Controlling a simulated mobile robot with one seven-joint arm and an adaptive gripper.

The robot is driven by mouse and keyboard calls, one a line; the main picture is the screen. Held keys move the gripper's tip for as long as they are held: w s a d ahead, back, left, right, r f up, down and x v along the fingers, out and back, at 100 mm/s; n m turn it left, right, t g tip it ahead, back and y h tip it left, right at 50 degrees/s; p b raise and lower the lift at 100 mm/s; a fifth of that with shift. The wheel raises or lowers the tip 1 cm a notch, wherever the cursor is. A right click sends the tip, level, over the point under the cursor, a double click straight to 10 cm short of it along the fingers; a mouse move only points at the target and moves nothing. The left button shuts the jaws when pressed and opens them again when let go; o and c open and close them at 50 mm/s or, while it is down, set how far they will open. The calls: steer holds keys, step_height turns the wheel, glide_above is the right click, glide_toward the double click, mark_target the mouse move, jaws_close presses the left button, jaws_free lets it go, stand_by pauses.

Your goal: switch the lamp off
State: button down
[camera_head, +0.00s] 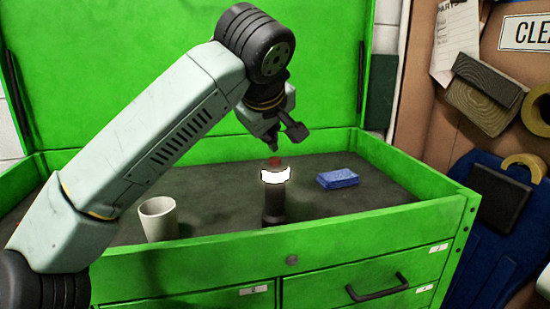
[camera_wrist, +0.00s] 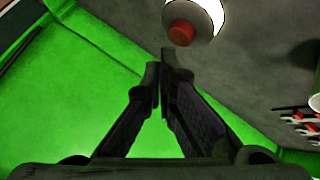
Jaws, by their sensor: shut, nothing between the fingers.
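The lamp (camera_head: 274,199) stands upright in the green tool chest's top tray, with a dark cylindrical body and a glowing white band. A red button sits on its top (camera_head: 275,162). In the wrist view the lit lamp (camera_wrist: 205,14) and its red button (camera_wrist: 180,33) show at the top, beyond the fingertips. My gripper (camera_head: 273,149) is shut and empty, pointing down just above the red button in the head view. In the wrist view the fingers (camera_wrist: 162,70) meet at their tips.
A pale cup (camera_head: 158,220) stands left of the lamp and a blue sponge (camera_head: 338,178) lies to its right. The chest's green front rim (camera_head: 200,262) and raised lid (camera_head: 130,60) bound the dark tray. Small red-and-white items (camera_wrist: 302,125) show at the wrist view's right edge.

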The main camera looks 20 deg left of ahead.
mark_target(271, 159)
steer(key=shift+f, duration=0.4)
steer(key=shift+f+b, duration=0.45)
steer(key=shift+b, duration=0.1)
stand_by(0.4)
steer(key=shift+r, duration=0.1)
steer(key=shift+r+p, duration=0.8)
steer(key=shift+r, duration=0.05)
step_height(271, 159, up, 6)
steer(key=p, duration=0.5)
